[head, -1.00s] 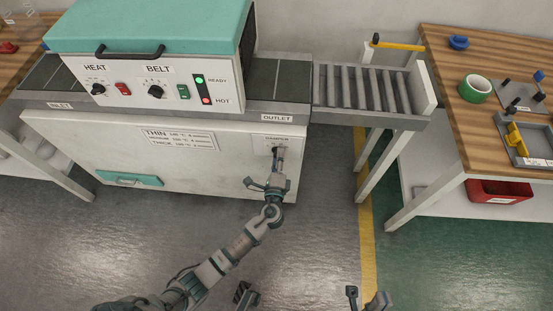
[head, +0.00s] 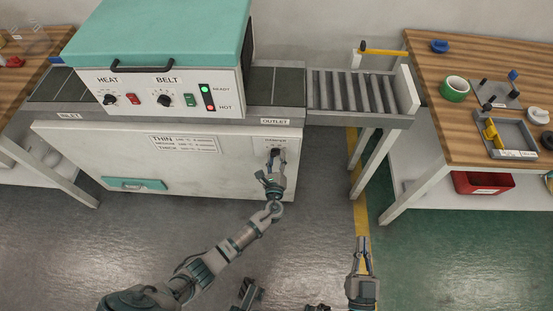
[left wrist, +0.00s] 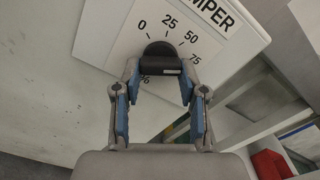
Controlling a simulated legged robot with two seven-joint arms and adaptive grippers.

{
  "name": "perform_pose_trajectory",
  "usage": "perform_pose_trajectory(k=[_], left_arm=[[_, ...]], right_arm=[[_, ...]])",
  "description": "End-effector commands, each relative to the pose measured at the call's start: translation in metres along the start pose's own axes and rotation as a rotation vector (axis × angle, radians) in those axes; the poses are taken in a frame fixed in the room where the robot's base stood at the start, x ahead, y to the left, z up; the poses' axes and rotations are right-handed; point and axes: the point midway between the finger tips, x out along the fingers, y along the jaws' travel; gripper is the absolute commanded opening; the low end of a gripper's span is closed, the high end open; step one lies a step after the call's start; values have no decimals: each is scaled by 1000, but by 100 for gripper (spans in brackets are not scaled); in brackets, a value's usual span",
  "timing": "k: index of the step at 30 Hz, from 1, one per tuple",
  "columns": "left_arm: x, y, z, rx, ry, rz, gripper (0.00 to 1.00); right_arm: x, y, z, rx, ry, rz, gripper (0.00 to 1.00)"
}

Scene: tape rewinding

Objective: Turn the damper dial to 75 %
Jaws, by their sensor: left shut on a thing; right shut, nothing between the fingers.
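The damper dial (left wrist: 158,60) is a black knob on a white plate (left wrist: 120,32) marked 0, 25, 50 and 75, with a % sign partly hidden below. In the head view the dial (head: 277,151) is at the right end of the machine's white front, below OUTLET. My left gripper (head: 275,160) is at the dial, and its blue-padded fingers (left wrist: 158,75) are shut on the knob from both sides. I cannot tell for sure which mark the knob points to. My right gripper (head: 363,242) is shut and empty, in the air over the floor at lower right.
The teal-topped machine (head: 165,30) has HEAT and BELT knobs above. A roller outlet (head: 345,92) extends right. A wooden table (head: 430,70) at right holds green tape (head: 455,88) and a grey tray (head: 515,150); a red bin (head: 483,183) is below. The floor before the dial is clear.

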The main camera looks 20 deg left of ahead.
Motion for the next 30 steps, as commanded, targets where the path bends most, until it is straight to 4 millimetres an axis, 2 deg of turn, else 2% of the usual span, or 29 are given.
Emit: perform_pose_trajectory(k=[1,18,19,21,30], left_arm=[[1,5,2,14,-5,10,7],[2,4,2,44,-5,8,7],[2,4,2,44,-5,8,49],[2,4,2,43,-5,7,66],[0,0,1,42,-3,1,67]], right_arm=[[0,0,1,-1,-13,1,0],[0,3,8,-1,-48,4,0],[0,3,8,-1,-48,4,0],[1,3,8,-2,-48,4,0],[0,2,7,-1,-46,1,0]])
